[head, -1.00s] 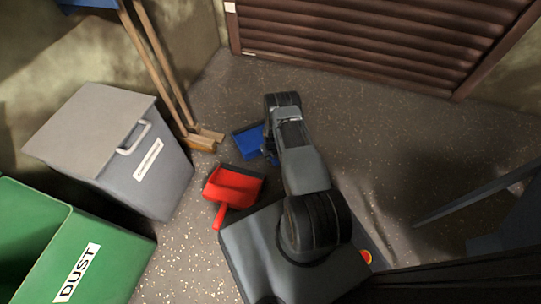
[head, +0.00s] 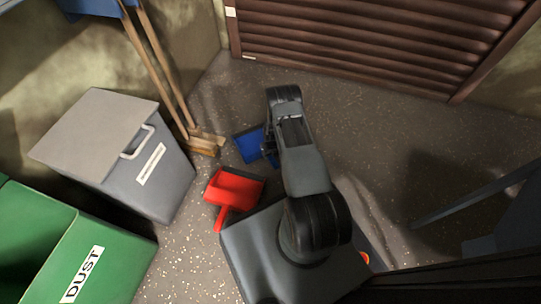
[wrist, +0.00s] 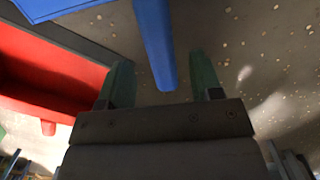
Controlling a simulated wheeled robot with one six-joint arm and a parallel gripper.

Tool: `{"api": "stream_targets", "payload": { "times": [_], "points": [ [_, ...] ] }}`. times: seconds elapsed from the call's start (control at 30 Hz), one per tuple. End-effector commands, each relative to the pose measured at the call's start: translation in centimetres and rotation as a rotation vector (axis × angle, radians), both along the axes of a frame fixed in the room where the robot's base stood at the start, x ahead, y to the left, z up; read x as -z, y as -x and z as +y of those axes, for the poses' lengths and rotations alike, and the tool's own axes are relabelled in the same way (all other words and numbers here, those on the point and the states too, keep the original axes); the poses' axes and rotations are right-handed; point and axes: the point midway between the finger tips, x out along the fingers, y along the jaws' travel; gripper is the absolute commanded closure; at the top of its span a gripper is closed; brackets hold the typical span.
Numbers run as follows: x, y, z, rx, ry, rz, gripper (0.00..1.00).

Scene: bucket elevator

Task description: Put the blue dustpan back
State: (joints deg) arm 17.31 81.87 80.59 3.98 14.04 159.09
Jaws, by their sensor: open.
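The blue dustpan (head: 250,145) lies on the floor left of my arm in the head view, its handle hidden behind my arm. The fingers are apart, and gaps show on both sides of the handle. Part of its pan (wrist: 55,6) shows at the top left. In the head view my gripper (head: 270,150) is mostly hidden by my arm beside the dustpan.
A red dustpan (head: 236,186) lies close by on the floor; it fills the left of the wrist view (wrist: 45,75). Brooms (head: 205,143) lean on the wall. A grey lidded bin (head: 160,180) and a green DUST bin (head: 110,255) stand left. Floor toward the brown shutter (head: 370,40) is clear.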

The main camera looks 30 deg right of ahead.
Motion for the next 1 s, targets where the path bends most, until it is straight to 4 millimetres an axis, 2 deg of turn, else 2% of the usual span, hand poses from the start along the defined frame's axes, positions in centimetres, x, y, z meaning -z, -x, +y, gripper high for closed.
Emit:
{"api": "stream_targets", "payload": {
  "times": [0.03, 0.2, 0.47, 0.57, 0.67, 0.77, 0.8, 0.87, 0.9, 1.0],
  "points": [
    [-1.7, 0.0, 0.0, 0.0, 0.0, -0.001, 0.41],
    [-4.6, 0.2, 0.0, 0.0, 0.0, -0.001, 0.41],
    [-7.3, 0.4, 0.0, -0.005, 0.0, 0.0, 0.41],
    [-9.2, -0.2, 0.2, -0.068, 0.005, -0.007, 0.41],
    [-13.1, -1.3, 0.7, -0.233, 0.02, -0.02, 0.41],
    [-19.1, -2.2, 1.8, -0.504, 0.045, -0.037, 0.41],
    [-21.8, -2.3, 2.4, -0.633, 0.059, -0.043, 0.41],
    [-25.9, -2.1, 3.4, -0.837, 0.08, -0.051, 0.41],
    [-28.6, -1.8, 4.1, -0.974, 0.097, -0.057, 0.41],
    [-34.8, -0.1, 6.0, -1.316, 0.139, -0.066, 0.41]
  ]
}}
